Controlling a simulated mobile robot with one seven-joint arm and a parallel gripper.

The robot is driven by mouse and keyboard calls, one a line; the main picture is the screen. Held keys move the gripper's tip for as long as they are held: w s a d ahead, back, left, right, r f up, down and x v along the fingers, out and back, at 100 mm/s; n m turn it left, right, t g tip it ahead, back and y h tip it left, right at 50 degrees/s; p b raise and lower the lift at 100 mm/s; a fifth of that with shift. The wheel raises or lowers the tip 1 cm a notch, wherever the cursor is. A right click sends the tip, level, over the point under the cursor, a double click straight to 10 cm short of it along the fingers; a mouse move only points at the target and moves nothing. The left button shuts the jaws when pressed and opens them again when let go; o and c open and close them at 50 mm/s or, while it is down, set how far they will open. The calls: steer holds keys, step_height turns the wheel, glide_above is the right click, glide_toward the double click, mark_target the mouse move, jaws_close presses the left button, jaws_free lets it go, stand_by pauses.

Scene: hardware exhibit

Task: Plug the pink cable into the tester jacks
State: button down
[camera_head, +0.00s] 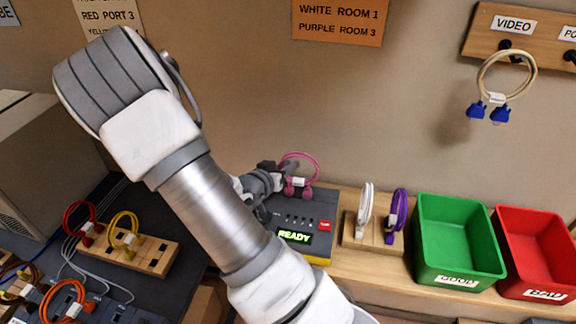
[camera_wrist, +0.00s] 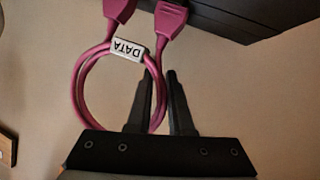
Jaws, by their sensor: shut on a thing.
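The pink cable (camera_head: 299,157) is a loop with two pink plugs and a white tag, at the back of the tester (camera_head: 275,221) in the head view. The tester is a dark grey box with a lit green READY display and a red button. My gripper (camera_wrist: 159,75) is shut on the pink cable's loop (camera_wrist: 79,85), beside the DATA tag (camera_wrist: 128,50). Both plugs point away from my gripper, the right one close to a dark box edge at the top of the wrist view.
A wooden holder (camera_head: 352,237) right of the tester carries a white cable (camera_head: 366,212) and a purple cable (camera_head: 397,215). Green (camera_head: 459,270) and red (camera_head: 541,279) bins stand further right. Red, yellow and orange cables sit left, beyond my arm. A VIDEO cable (camera_head: 497,78) hangs on the wall.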

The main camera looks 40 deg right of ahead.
stand_by(0.4)
steer(key=shift+c, duration=0.5)
jaws_free()
stand_by(0.4)
steer(key=shift+p+v, duration=2.1)
steer(key=shift+v, duration=1.3)
steer(key=shift+s+a, duration=0.1)
steer(key=shift+a, duration=0.25)
